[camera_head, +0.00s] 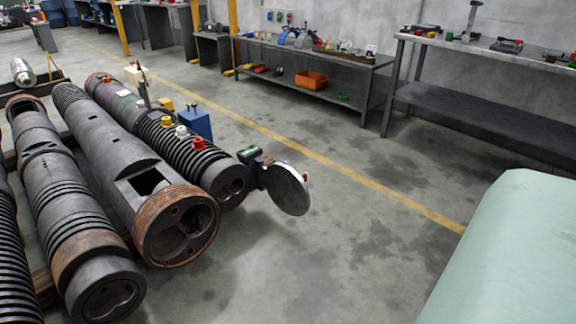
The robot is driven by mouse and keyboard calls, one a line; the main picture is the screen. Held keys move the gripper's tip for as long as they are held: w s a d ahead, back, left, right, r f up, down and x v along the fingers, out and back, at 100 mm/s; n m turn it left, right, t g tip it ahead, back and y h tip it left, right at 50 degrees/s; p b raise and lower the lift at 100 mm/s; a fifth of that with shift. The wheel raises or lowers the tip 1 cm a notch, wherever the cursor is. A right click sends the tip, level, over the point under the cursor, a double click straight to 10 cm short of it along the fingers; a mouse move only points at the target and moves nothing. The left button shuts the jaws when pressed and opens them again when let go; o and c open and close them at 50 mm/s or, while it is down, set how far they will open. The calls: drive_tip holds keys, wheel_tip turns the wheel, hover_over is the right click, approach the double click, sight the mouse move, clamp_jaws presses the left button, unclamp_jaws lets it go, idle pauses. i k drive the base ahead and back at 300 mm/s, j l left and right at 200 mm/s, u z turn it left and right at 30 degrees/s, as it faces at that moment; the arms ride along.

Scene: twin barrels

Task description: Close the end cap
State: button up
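The end cap (288,190) is a round, dark grey disc with a paler rim. It stands swung out on a dark hinge bracket (256,168), apart from the barrel ends, with a small red part at its upper right edge. To its left, a large barrel (120,140) has a rust-brown collar and a recessed open end (182,228). Behind it, a ribbed barrel (190,160) has a dark round end close to the bracket. From this view I cannot tell for certain which barrel carries the hinge. My gripper is not in view.
More barrels (75,205) lie at the left. Red and white knobs and a blue box (197,123) sit by the ribbed barrel. Workbenches (310,60) with tools line the back wall. The concrete floor (340,235) right of the cap is clear, crossed by a yellow line.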

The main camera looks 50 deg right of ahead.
sight(286, 187)
drive_tip(key=l, duration=0.7)
drive_tip(key=l+u, duration=0.1)
drive_tip(key=l, duration=0.65)
drive_tip(key=l+u, duration=0.1)
drive_tip(key=l, duration=0.6)
drive_tip(key=k+l, duration=0.1)
drive_tip(key=l, duration=0.6)
drive_tip(key=l+u, duration=0.1)
drive_tip(key=l, duration=0.6)
drive_tip(key=k+l, duration=0.1)
drive_tip(key=l, duration=0.6)
drive_tip(key=k+l+u, duration=0.1)
drive_tip(key=l, duration=0.6)
drive_tip(key=k+l, duration=0.4)
drive_tip(key=l, duration=0.2)
drive_tip(key=k, duration=0.65)
drive_tip(key=i+u, duration=0.2)
drive_tip(key=u, duration=0.15)
drive_tip(key=i+u, duration=0.35)
drive_tip(key=k, duration=0.1)
